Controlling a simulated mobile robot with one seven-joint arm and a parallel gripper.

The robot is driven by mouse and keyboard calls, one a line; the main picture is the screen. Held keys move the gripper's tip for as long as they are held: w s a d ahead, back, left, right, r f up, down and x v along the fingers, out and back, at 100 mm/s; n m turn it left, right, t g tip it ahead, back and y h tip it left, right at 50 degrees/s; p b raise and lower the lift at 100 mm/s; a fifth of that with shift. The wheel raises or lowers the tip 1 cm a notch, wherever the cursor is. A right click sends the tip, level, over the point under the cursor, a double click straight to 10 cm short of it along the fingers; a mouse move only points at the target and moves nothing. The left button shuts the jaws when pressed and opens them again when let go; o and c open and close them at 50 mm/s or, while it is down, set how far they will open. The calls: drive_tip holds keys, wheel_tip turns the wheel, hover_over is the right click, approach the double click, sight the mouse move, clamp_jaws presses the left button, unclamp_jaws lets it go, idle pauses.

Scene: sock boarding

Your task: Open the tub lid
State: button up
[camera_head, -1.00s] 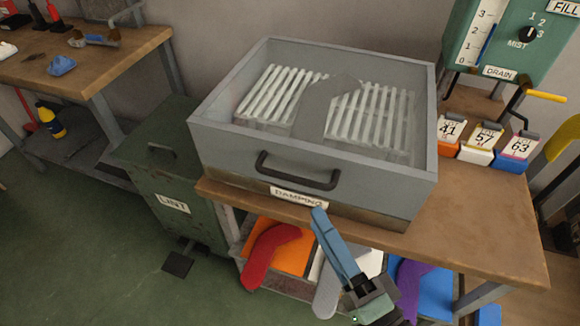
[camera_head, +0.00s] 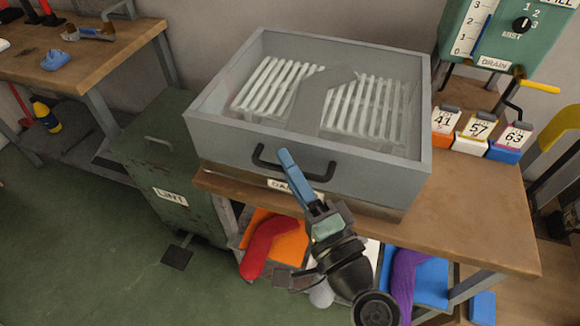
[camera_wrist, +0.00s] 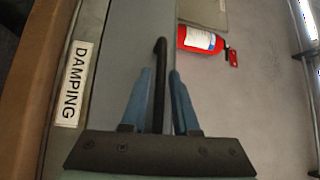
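The tub lid (camera_head: 385,168) is a grey frame with a clear top; it sits down on the damping tub (camera_head: 375,209). Slatted racks show through it. A black bar handle (camera_head: 322,178) is on the lid's front face. My gripper (camera_head: 284,155) is at the handle's left-middle part, its blue fingers pointing up and partly covering the handle and the tub's label. In the wrist view the handle (camera_wrist: 159,90) passes between the two blue fingers of my gripper (camera_wrist: 160,73), with a narrow gap still showing. The fingers are open around it, and the DAMPING label (camera_wrist: 74,85) is to the left.
The tub stands on a wooden bench (camera_head: 480,225). A green lint bin (camera_head: 150,150) is at left. Numbered boxes (camera_head: 477,130) and a green control panel (camera_head: 505,35) are at right. Colored socks and bins, such as a red sock (camera_head: 262,250), lie on the shelf below.

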clamp_jaws()
idle(1.1)
